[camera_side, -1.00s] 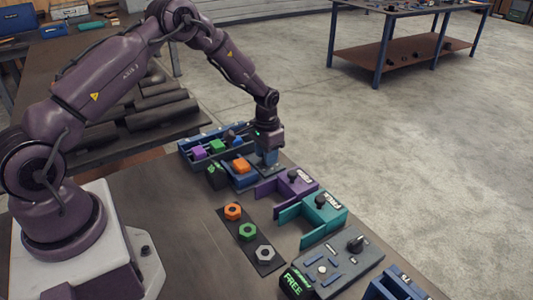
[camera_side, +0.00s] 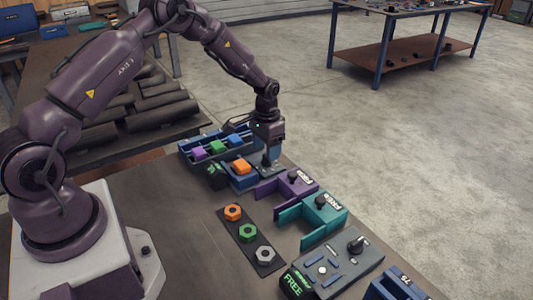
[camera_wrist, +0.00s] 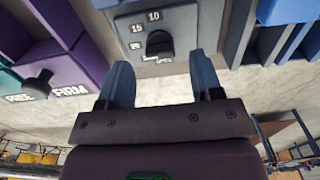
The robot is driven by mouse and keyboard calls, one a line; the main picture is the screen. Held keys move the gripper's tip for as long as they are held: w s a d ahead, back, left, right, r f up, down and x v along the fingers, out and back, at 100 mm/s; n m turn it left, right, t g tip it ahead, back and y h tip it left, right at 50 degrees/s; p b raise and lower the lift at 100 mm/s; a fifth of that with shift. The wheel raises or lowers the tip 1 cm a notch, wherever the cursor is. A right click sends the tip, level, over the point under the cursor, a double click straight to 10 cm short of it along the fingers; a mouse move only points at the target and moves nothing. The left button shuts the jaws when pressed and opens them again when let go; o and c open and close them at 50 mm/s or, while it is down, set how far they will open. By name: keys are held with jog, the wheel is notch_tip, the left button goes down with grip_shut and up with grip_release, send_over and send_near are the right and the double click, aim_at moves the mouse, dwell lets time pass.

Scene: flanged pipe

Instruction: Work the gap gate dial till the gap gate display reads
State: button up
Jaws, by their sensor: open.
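The gap gate dial is a black knob (camera_wrist: 160,43) on a grey plate, ringed by marks that include 10, 15 and 20. In the side view its blue-sided unit (camera_side: 267,171) stands at the end of the row, with an orange block (camera_side: 241,167) in its slot. A small dark display with green characters (camera_side: 215,176) stands to its left; the reading is too small to make out. My gripper (camera_wrist: 162,80) is open and empty, with its blue fingers on either side of the knob's line. In the side view my gripper (camera_side: 268,156) is just over the dial; contact cannot be told.
A blue tray (camera_side: 185,149) with coloured blocks is behind. Purple (camera_side: 270,188) and teal (camera_side: 312,237) fixtures with knobs stand in front. A dark strip (camera_side: 262,268) holds coloured nuts. The table's left-middle is clear.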

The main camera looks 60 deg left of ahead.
aim_at(259, 170)
notch_tip(259, 170, up, 10)
jog(key=shift+r, duration=0.2)
jog(key=s+d+r+t, duration=0.2)
jog(key=s+d+r, duration=0.2)
jog(key=s, duration=0.5)
jog(key=s+d+r+t, duration=0.1)
jog(key=s+d+r, duration=0.3)
jog(key=s+r, duration=0.5)
jog(key=s+d+r+t, duration=0.2)
jog(key=s+d+r, duration=0.3)
jog(key=s, duration=0.4)
jog(key=shift+r+t, duration=0.3)
jog(key=shift+r, duration=0.45)
jog(key=shift+s, duration=0.1)
dwell(1.3)
